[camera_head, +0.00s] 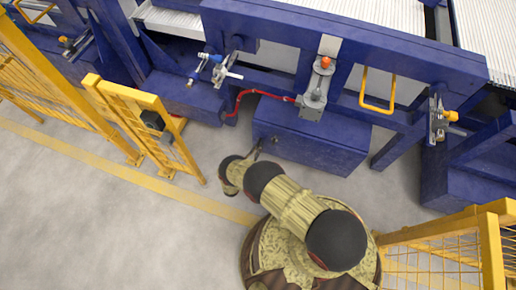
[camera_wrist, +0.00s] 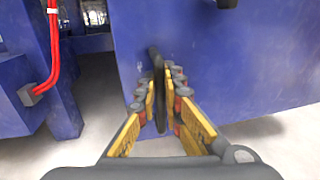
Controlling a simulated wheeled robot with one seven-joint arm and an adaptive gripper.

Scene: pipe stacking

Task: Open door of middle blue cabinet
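The middle blue cabinet (camera_head: 312,146) is a low blue box under the blue machine frame, just ahead of my arm in the head view. Its flat blue face (camera_wrist: 240,70) fills the right half of the wrist view. A dark upright bar handle (camera_wrist: 155,58) stands near the left edge of that face. My gripper (camera_wrist: 161,84) has its yellow fingers on both sides of the handle, closed in on it with little visible gap. In the head view my gripper (camera_head: 257,152) is small at the cabinet's left front corner. The face shows no clear opening.
A red hose (camera_head: 262,92) runs left of a grey switch box (camera_head: 313,103) above the cabinet. A yellow fence gate (camera_head: 148,122) stands left, and another yellow fence (camera_head: 450,240) at lower right. The grey floor (camera_head: 200,135) between gate and cabinet is clear.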

